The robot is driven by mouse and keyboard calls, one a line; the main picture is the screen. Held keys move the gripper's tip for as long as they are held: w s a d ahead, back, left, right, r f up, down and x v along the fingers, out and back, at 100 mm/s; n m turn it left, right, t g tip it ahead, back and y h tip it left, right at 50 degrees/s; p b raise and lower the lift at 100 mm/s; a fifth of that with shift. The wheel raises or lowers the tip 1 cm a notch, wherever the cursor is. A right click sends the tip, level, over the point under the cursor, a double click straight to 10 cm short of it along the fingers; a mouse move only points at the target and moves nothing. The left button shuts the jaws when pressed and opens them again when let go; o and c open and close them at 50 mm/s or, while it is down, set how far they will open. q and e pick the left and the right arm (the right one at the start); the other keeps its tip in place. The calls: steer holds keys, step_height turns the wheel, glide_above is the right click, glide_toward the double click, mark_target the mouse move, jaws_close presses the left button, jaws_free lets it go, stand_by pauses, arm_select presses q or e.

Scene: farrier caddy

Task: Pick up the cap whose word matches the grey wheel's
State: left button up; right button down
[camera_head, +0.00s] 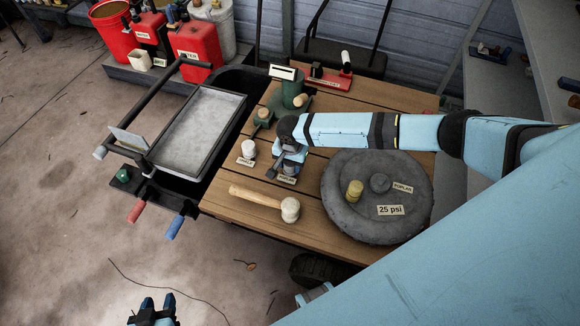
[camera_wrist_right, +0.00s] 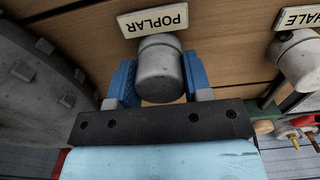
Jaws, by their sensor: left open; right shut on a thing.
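The grey wheel (camera_head: 340,225) lies flat on the wooden bench; its small label (camera_head: 401,188) seems to read POPLAR. My right gripper (camera_wrist_right: 160,80) is shut on a grey cap (camera_wrist_right: 160,55), with a blue finger on either side. The POPLAR label (camera_wrist_right: 154,19) is beside this cap. In the head view my right gripper (camera_head: 287,165) mostly hides it. Another pale cap (camera_head: 248,147) stands to its left; its label, partly cut off in the right wrist view (camera_wrist_right: 298,17), shows HALE. My left gripper (camera_head: 154,308) is open and empty over the floor, at the bottom edge.
A mallet (camera_head: 260,198) lies in front of the caps. A brass-coloured cylinder (camera_head: 355,190) and a "25 psi" tag (camera_head: 390,210) are on the wheel. Green (camera_head: 292,95) and red (camera_head: 330,80) fixtures stand behind. A grey tray (camera_head: 198,128) is left of the bench (camera_head: 215,205).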

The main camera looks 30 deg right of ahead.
steer(key=shift+r+p, duration=0.65)
steer(key=shift+p, duration=0.05)
steer(key=shift+r+p, duration=1.1)
steer(key=shift+p, duration=0.15)
steer(key=shift+r+p, duration=1.45)
steer(key=shift+p, duration=0.3)
